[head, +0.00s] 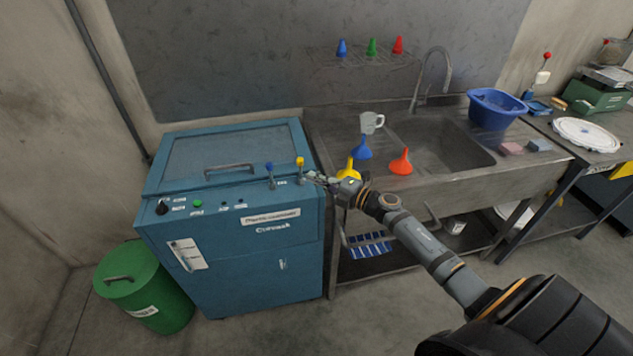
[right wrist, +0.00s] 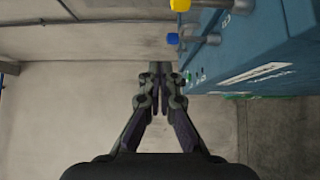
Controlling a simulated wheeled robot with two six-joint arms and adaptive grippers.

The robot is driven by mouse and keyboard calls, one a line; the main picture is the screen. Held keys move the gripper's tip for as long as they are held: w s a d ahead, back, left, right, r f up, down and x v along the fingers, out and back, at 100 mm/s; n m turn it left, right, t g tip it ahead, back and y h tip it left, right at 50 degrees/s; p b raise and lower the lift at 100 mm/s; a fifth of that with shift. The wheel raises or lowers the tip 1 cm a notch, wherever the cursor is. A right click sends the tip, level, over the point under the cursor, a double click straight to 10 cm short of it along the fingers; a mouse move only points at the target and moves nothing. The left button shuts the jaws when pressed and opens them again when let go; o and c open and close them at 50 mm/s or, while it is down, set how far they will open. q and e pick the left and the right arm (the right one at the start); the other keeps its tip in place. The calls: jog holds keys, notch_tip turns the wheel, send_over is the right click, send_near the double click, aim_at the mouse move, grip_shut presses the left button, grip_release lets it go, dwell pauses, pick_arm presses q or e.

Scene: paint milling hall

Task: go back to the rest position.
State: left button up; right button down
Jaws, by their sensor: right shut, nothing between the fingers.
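My right gripper (head: 316,178) is shut and empty. In the head view its tips lie just right of the yellow-knobbed lever (head: 300,163) at the right front edge of the blue machine (head: 235,225). A blue-knobbed lever (head: 269,168) stands to the left of it. In the right wrist view the closed fingers (right wrist: 160,78) point at bare wall and floor. There the yellow knob (right wrist: 180,5) and blue knob (right wrist: 173,39) show above right of the fingertips, apart from them. My left gripper is not in view.
A sink bench (head: 470,178) with yellow (head: 346,171), blue (head: 361,149) and orange (head: 401,162) funnels and a clear jug (head: 371,122) is close to my right arm. A blue basin (head: 496,107) stands farther right. A green bin (head: 145,290) stands left of the machine.

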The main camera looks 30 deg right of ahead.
jog(key=s+d+f+m+g+h, duration=0.1)
jog(key=s+f+m+g+h, duration=0.15)
jog(key=s+m+h, duration=0.5)
jog(key=s+f+m+g+h, duration=0.1)
jog(key=s+f+m+h, duration=0.3)
jog(key=m, duration=0.7)
jog(key=s+a+f+m+g+y, duration=0.15)
jog(key=s+a+g, duration=0.25)
jog(key=s, duration=0.5)
jog(key=s+a+f+m+g+y, duration=0.1)
jog(key=s+a+f+m+g, duration=0.25)
jog(key=s, duration=0.65)
notch_tip(320, 180, down, 22)
jog(key=d+f+g, duration=0.1)
jog(key=d+g, duration=0.1)
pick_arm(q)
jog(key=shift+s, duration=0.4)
pick_arm(e)
jog(key=s+d+f+g, duration=0.1)
jog(key=s+f, duration=1.7)
jog(key=s, duration=0.2)
jog(key=shift+d+f+g, duration=0.2)
jog(key=shift+f+g, duration=0.1)
jog(key=shift+f, duration=0.1)
